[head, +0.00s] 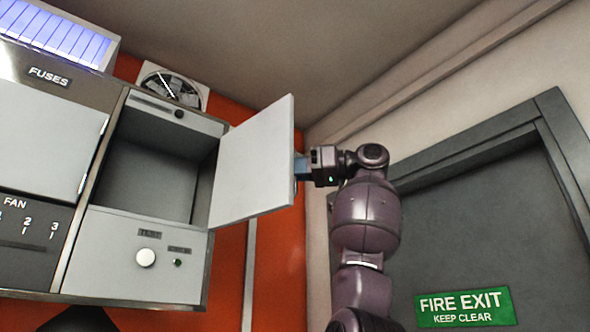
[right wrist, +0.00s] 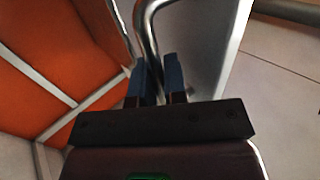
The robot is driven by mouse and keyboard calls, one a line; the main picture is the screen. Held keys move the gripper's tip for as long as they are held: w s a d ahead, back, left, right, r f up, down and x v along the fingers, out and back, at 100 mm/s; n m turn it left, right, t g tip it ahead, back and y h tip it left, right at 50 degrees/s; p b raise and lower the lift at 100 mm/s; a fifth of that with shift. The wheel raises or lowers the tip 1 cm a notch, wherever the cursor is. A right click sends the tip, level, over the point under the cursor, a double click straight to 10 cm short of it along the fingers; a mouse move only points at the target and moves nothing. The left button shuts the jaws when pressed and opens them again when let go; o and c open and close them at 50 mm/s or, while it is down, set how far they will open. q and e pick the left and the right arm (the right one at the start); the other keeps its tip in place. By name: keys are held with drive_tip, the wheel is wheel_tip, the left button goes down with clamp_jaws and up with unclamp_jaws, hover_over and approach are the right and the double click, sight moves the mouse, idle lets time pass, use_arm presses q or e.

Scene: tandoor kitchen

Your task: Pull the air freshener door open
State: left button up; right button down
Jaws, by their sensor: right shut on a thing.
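The air freshener door (head: 255,160) is a plain light grey panel. It stands wide open, swung out from the right side of an empty grey compartment (head: 150,182) in the wall cabinet. My right gripper (head: 299,168) is at the door's outer side, near its free edge. In the right wrist view its blue fingers (right wrist: 157,78) are shut on a bent metal handle (right wrist: 150,22) beside the pale door panel (right wrist: 208,45). In the head view the handle is mostly hidden by the door. My left gripper is not in view.
A panel with a knob (head: 145,257) lies below the compartment. A closed fuses door (head: 45,140) is on the left. A fan (head: 172,88) sits above. A grey fire exit door (head: 470,230) stands at right, behind my right arm.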

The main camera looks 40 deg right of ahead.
drive_tip(key=c, duration=1.2)
unclamp_jaws()
drive_tip(key=shift+w+f, duration=0.1)
drive_tip(key=b+v, duration=0.1)
drive_tip(key=v, duration=1)
drive_tip(key=shift+b, duration=0.3)
